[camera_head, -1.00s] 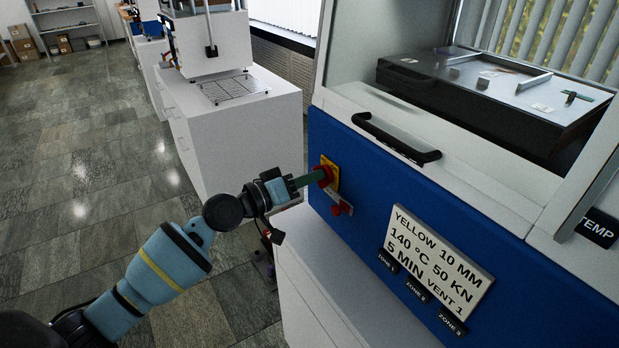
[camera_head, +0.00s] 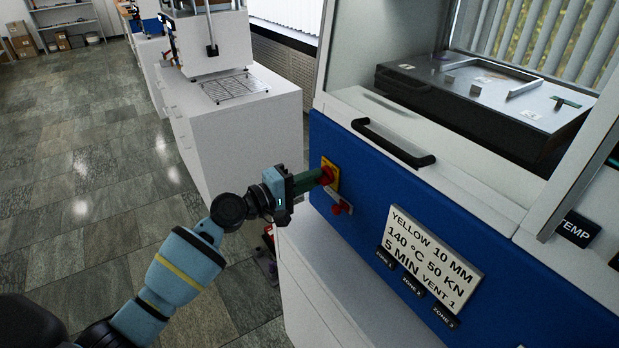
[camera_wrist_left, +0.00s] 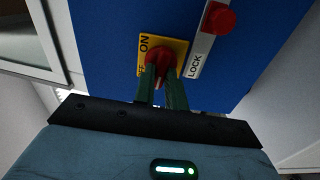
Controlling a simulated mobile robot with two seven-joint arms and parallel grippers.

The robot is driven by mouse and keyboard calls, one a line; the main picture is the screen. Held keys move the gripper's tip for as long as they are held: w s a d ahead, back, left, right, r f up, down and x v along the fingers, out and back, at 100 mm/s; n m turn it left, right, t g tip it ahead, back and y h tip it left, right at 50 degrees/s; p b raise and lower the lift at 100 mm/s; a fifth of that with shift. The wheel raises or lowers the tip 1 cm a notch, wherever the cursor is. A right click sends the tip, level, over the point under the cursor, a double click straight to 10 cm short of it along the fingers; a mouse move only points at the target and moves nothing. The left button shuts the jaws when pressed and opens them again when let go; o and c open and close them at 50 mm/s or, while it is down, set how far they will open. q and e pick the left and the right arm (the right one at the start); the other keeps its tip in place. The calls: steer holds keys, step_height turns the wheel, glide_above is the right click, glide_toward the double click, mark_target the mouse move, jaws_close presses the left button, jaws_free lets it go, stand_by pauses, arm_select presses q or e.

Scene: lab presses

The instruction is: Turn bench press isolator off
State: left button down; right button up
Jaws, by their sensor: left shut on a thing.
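The isolator is a red rotary knob (camera_head: 327,174) on a yellow plate (camera_head: 333,166) at the left end of the press's blue front panel. In the left wrist view the knob (camera_wrist_left: 160,62) sits between my fingertips, and the yellow plate (camera_wrist_left: 143,42) reads "ON", with other lettering partly hidden. My left gripper (camera_head: 318,178) is shut on the knob, its two green fingers (camera_wrist_left: 161,82) on either side of it. A second red knob (camera_head: 341,208) sits just below; the wrist view shows it beside a "LOCK" label (camera_wrist_left: 206,50). My right gripper is not in view.
A white bench (camera_head: 225,125) stands behind. Grey tiled floor (camera_head: 80,190) lies open at left.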

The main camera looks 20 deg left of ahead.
arm_select(q)
steer(key=shift+n, duration=0.4)
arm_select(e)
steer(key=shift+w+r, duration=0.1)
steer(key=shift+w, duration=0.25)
arm_select(q)
steer(key=c, duration=1.4)
jaws_free()
steer(key=shift+c, duration=0.2)
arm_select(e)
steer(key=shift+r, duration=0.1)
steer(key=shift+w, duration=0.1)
